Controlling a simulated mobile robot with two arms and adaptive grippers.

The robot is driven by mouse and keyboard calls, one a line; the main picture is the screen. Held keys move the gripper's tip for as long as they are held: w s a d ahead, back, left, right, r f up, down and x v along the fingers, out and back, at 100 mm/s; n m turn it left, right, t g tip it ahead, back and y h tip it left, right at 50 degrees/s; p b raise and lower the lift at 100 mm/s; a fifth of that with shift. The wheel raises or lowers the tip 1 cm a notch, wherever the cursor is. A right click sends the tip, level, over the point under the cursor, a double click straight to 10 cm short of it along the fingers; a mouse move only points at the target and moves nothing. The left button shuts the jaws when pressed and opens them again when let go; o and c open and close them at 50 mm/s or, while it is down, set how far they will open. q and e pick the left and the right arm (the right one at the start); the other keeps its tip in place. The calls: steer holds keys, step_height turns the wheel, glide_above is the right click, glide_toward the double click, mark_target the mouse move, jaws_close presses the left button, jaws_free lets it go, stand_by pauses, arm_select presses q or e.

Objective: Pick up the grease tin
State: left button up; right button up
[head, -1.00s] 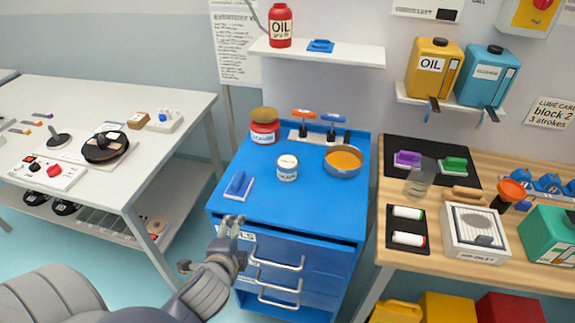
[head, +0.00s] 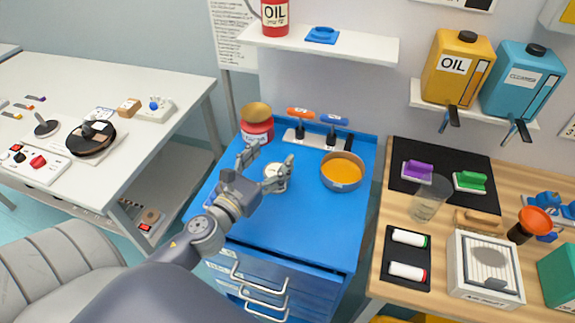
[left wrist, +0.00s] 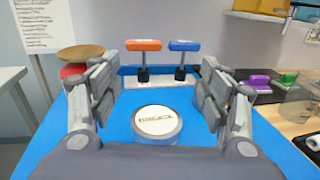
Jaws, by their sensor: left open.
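The grease tin (head: 276,180) is a small round white tin standing upright on the blue cabinet top, partly hidden by my left gripper in the head view. Its pale lid with dark lettering shows in the left wrist view (left wrist: 157,122), low and centred between the fingers. My left gripper (head: 268,158) is open, with its fingers spread on either side of the tin's line. In the left wrist view the fingers (left wrist: 162,90) hold nothing, and a gap shows between each finger and the tin. My right gripper is not in view.
On the blue top (head: 300,235), a red jar (head: 257,128) stands back left. Orange-handled (head: 301,114) and blue-handled (head: 333,120) tools stand behind the tin. A pan of orange contents (head: 342,172) sits to the right. The front right of the top is clear.

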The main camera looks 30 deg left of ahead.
mark_target(275, 172)
arm_select(q)
steer(key=shift+f, duration=0.4)
steer(key=f+b, duration=0.1)
steer(key=f, duration=0.1)
steer(key=s+f+b, duration=0.1)
steer(key=f+b, duration=0.1)
steer(key=f, duration=0.1)
steer(key=shift+s+f, duration=0.1)
steer(key=shift+f+b, duration=0.3)
steer(key=shift+f, duration=0.5)
steer(key=shift+w+r+p, duration=0.1)
steer(key=shift+w+p, duration=0.45)
steer(key=shift+w, duration=1.15)
steer(key=w+p, duration=0.1)
steer(key=w, duration=0.3)
steer(key=shift+w, duration=0.25)
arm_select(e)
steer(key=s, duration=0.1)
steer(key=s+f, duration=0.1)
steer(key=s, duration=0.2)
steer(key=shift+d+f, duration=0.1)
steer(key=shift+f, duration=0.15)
